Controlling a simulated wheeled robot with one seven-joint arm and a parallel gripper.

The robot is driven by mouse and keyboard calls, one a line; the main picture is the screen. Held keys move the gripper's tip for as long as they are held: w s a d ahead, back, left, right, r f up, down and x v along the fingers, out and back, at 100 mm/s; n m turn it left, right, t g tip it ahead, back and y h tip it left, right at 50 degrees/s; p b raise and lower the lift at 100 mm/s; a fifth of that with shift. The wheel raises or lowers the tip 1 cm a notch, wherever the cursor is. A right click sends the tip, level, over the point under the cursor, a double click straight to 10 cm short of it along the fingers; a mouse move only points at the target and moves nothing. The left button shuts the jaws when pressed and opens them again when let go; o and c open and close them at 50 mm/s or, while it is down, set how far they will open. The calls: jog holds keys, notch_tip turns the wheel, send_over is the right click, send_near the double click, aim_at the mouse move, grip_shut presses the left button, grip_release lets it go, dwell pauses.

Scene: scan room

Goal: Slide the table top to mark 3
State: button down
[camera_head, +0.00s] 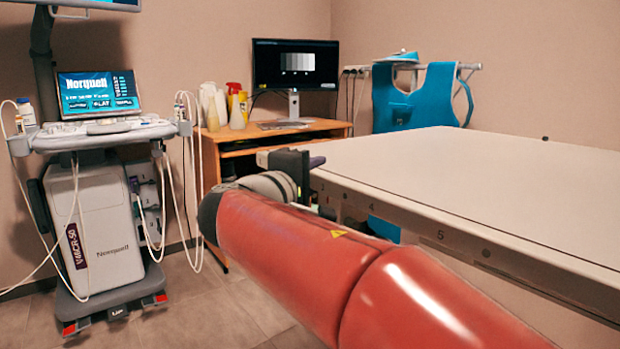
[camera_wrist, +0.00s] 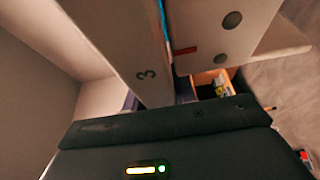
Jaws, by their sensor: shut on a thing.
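The white table top (camera_head: 470,175) fills the right of the head view, with 4 and 5 readable along its side rail. In the wrist view the rail (camera_wrist: 125,50) carries a black numeral 3 (camera_wrist: 146,74). A short red stripe (camera_wrist: 186,50) lies on the pale part beside it, across a narrow gap. The stripe and the 3 are close together, with the 3 slightly lower in the picture. The handle is mostly hidden by my gripper.
A wooden desk (camera_head: 208,160) with a monitor (camera_head: 296,70) and bottles stands behind the table's left end. A wheeled ultrasound cart (camera_head: 105,225) stands at left. Blue aprons (camera_head: 415,98) hang on the back wall. Floor (camera_head: 210,310) between cart and table is clear.

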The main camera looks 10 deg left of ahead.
jog(key=c, duration=1.1)
grip_release()
jog(key=v, duration=0.7)
jog(key=shift+s+a, duration=0.1)
jog(key=shift+s, duration=0.25)
